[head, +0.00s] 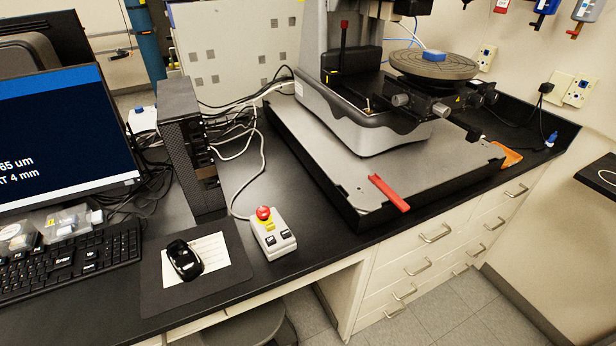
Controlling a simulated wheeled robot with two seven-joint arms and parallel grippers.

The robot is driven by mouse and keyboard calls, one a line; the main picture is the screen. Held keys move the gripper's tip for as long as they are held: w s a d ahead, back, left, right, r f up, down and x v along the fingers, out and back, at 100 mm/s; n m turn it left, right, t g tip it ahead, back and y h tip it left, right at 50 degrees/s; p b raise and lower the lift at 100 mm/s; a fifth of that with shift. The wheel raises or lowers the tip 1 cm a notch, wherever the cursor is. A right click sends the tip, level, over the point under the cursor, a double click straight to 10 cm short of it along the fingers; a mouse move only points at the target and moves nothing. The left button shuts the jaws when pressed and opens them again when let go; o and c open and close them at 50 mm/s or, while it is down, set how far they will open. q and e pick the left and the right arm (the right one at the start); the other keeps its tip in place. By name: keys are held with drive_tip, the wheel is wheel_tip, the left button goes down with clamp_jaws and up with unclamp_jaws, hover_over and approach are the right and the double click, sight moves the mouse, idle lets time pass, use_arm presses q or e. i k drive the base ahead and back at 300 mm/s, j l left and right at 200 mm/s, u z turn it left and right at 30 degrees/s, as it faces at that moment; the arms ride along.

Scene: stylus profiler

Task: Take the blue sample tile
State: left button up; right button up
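The blue sample tile (433,55) lies on the round grey stage (462,70) of the stylus profiler (372,133), at the upper right of the head view. The tile sits near the middle of the stage with its top face uncovered. Neither of my grippers shows in the head view, so I cannot see whether they hold anything.
The profiler stands on a grey platform (330,178) with a red-handled bar (389,192) at its front. A control box with a red button (274,237), mouse (184,260), keyboard (70,264) and monitor (62,140) occupy the left. Cables run behind. Drawers (425,250) front the bench.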

sight(434, 55)
drive_tip(key=i+l+u, duration=0.2)
drive_tip(key=l+u, duration=0.15)
drive_tip(key=l, duration=0.8)
drive_tip(key=l+u, duration=0.4)
drive_tip(key=l, duration=0.75)
